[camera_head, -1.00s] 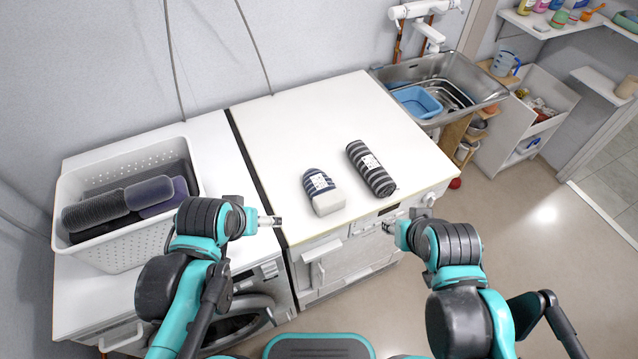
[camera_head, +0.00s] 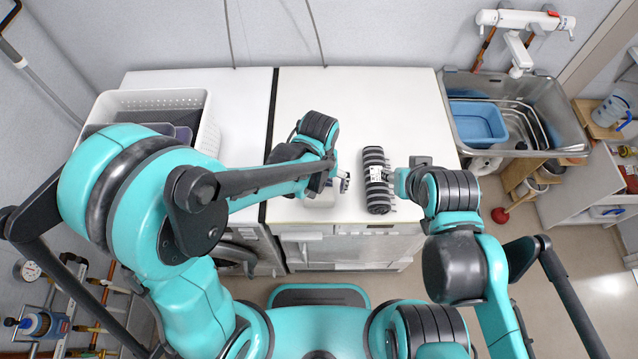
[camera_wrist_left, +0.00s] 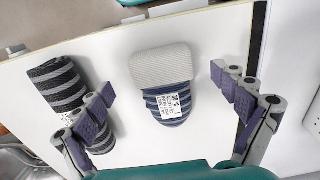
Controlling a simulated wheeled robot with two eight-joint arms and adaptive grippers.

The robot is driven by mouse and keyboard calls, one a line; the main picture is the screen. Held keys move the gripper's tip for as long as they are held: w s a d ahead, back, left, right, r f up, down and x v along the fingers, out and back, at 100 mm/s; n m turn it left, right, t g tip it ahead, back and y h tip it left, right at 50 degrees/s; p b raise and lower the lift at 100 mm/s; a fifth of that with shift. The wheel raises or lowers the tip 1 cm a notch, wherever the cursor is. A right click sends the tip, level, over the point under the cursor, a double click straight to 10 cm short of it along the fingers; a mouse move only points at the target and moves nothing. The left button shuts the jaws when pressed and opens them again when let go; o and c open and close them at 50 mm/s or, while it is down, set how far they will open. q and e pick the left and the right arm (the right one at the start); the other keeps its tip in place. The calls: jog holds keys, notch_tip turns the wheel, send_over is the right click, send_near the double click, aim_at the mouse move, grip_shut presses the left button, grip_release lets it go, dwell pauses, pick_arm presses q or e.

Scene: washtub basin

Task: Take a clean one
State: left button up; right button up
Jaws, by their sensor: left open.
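A navy-striped, rounded item with a pale block-like end and a printed label (camera_wrist_left: 168,84) lies on the white counter. In the head view my left arm mostly covers it, leaving a pale part (camera_head: 320,200) showing. My left gripper (camera_wrist_left: 162,84) is open, its fingers on either side of this item in the wrist view, apart from it. A dark grey-and-black striped roll with a label (camera_head: 377,182) lies to its right; it also shows in the wrist view (camera_wrist_left: 58,84), partly behind a finger. My right gripper (camera_head: 396,182) is beside the roll's right side; its fingers are unclear.
A white basket (camera_head: 208,130) with dark items stands at the left, partly behind my left arm. The metal sink (camera_head: 462,88) with a blue tub (camera_head: 478,122) is at the right. The back of the white counter (camera_head: 350,95) is clear.

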aim_at(319, 195)
pick_arm(q)
jog(key=f+b, duration=0.1)
jog(key=f, duration=0.4)
jog(key=shift+w+f+b, duration=0.2)
jog(key=shift+f+b, duration=0.1)
jog(key=shift+b, duration=0.05)
jog(key=c, duration=1.3)
